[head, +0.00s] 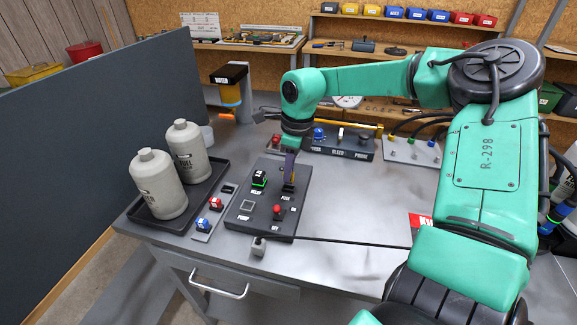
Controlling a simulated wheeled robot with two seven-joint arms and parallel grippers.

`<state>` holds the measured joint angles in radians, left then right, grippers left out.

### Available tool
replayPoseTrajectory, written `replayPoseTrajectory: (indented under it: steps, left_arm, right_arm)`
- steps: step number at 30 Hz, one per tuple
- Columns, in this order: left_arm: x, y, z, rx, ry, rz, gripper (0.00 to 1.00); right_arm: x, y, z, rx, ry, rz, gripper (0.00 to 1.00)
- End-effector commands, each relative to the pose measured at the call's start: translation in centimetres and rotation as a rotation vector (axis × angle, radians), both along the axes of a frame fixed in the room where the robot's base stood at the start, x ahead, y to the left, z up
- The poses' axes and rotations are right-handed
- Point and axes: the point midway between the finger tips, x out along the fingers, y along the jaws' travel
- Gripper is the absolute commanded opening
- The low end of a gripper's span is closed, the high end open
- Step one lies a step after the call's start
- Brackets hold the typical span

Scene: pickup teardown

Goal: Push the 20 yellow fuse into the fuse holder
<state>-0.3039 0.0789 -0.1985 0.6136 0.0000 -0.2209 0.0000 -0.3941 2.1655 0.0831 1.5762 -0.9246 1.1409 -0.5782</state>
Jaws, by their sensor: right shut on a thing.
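My right gripper (289,181) points straight down over the upper right part of a dark grey panel box (244,222) on the bench. Its jaws are shut, low over the panel at the place of the fuse holder (288,190). The holder shows only as a dark patch under the fingertips. The 20 yellow fuse is hidden by the fingers, and no yellow shows there. I cannot tell how deep the fuse sits in the holder. My left gripper is not in view.
A green-edged black relay (259,179) and a red toggle (277,211) stand close by on the panel. Left are two grey bottles (158,184) in a black tray (173,216). Behind is another switch box (340,146). The bench to the right is mostly clear.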

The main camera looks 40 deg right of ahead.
Motion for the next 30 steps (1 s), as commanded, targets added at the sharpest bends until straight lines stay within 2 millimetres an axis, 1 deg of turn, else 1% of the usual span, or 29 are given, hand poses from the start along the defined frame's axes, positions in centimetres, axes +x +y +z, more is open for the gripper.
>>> replayPoseTrajectory:
  steps: [3,5,11,17,30]
  left_arm:
    - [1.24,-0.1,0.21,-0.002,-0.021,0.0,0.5]
    - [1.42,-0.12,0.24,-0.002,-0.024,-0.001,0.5]
    - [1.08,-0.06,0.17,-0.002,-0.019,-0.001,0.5]
    - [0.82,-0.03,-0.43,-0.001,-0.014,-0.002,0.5]
    - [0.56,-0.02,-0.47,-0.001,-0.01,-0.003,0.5]
  right_arm:
    - [0.0,0.0,0.08,0.0,0.0,0.0,0.0]
    - [0.0,0.0,0.09,0.0,0.0,0.0,0.0]
    - [0.01,0.01,0.07,0.0,0.0,0.0,0.0]
    - [0.21,0.02,-0.05,0.0,-0.001,0.001,0.0]
    - [0.21,0.04,0.04,0.0,-0.001,0.001,0.0]
